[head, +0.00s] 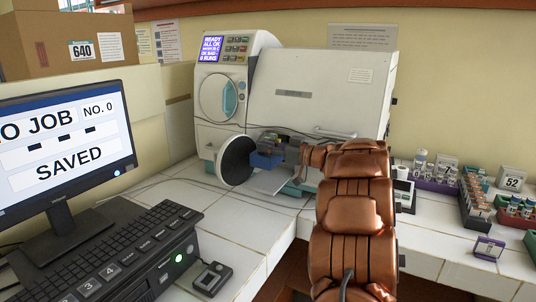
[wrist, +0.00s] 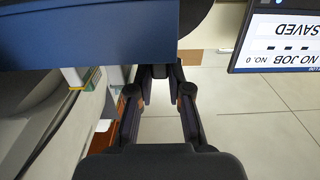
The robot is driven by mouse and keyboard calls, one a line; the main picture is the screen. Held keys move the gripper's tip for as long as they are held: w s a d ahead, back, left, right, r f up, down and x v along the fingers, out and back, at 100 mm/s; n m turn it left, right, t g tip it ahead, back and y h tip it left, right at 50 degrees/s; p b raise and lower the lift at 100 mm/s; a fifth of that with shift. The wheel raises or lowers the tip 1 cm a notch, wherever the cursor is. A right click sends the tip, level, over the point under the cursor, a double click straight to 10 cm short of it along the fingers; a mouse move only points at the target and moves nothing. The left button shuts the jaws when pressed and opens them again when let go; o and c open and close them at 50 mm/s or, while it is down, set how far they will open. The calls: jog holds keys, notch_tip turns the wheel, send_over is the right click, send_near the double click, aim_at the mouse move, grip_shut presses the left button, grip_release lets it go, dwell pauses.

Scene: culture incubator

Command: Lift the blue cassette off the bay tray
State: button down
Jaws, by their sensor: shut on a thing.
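The blue cassette (head: 264,161) is at the front of the white machine, by its open round black door. My gripper (head: 284,147) reaches it from the right and is shut on it. In the wrist view the cassette (wrist: 95,38) is a wide dark blue block across the upper left, and my gripper's fingertips (wrist: 160,73) meet at its lower edge. The pale bay tray (head: 272,184) sticks out below the cassette. I cannot tell whether the cassette touches the tray.
The round black door (head: 235,160) stands open close to the cassette's left. A monitor (head: 62,148) and a keypad console (head: 130,245) stand at left. Racks of vials (head: 475,200) stand at right. The white tiled counter (head: 250,225) is clear in front of the machine.

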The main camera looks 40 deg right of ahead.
jog(key=s+a+b, duration=0.1)
jog(key=s+a, duration=0.1)
jog(key=a, duration=0.7)
jog(key=s+a+b, duration=0.1)
jog(key=s+a, duration=0.2)
jog(key=a, duration=0.6)
jog(key=shift+s, duration=0.25)
